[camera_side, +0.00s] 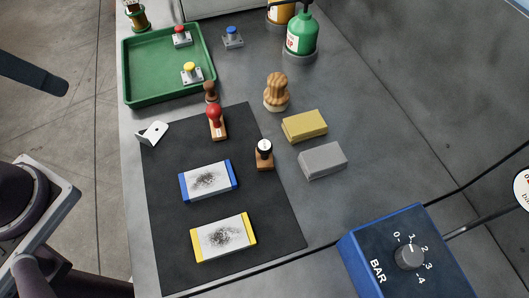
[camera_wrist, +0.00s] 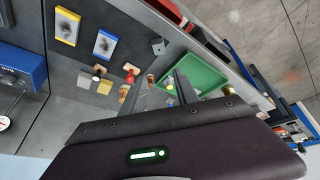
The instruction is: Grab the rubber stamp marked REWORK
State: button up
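Three stamps stand in the side view: a red-handled stamp (camera_side: 215,122) on a brown wooden base, a black-handled stamp (camera_side: 264,153) with a white top, and a brown-handled stamp (camera_side: 211,92) behind the red one, partly hidden by it. Their labels are too small to read, so I cannot tell which says REWORK. The wrist view shows the red-handled stamp (camera_wrist: 130,72) and black-handled stamp (camera_wrist: 98,70). My gripper (camera_wrist: 164,86) has its fingers apart, empty, above the bench and away from the stamps.
A black mat (camera_side: 165,245) holds a blue-edged pad (camera_side: 208,181) and yellow-edged pad (camera_side: 223,237). A white bracket (camera_side: 152,133), wooden brush (camera_side: 276,92), yellow block (camera_side: 304,126) and grey block (camera_side: 323,160) are close by. A green tray (camera_side: 145,98) and green bottle (camera_side: 302,34) stand behind.

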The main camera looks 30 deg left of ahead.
aim_at(265, 153)
jog(key=w+d+f+n+g+h, duration=0.3)
jog(key=w+d+n+g+h, duration=0.15)
jog(key=d, duration=0.35)
jog(key=w+d+f+n+g+h, duration=0.3)
jog(key=d+n+h, duration=0.1)
jog(key=d+n, duration=0.25)
jog(key=w+d+f+n+h, duration=0.1)
jog(key=w+f+n, duration=0.1)
jog(key=f+n, duration=0.1)
jog(key=w+d+f+n+t+h, duration=0.1)
jog(key=w+f+n, duration=0.2)
jog(key=w+d+f+n+h, duration=0.1)
jog(key=w+f+n, duration=0.1)
jog(key=f+n, duration=0.1)
jog(key=shift+w+d+f+n+t, duration=0.1)
jog(key=shift+w+d+n+t, duration=0.1)
jog(key=shift+n+t, duration=0.15)
jog(key=x, duration=1.2)
jog(key=shift+d, duration=0.1)
grip_shut()
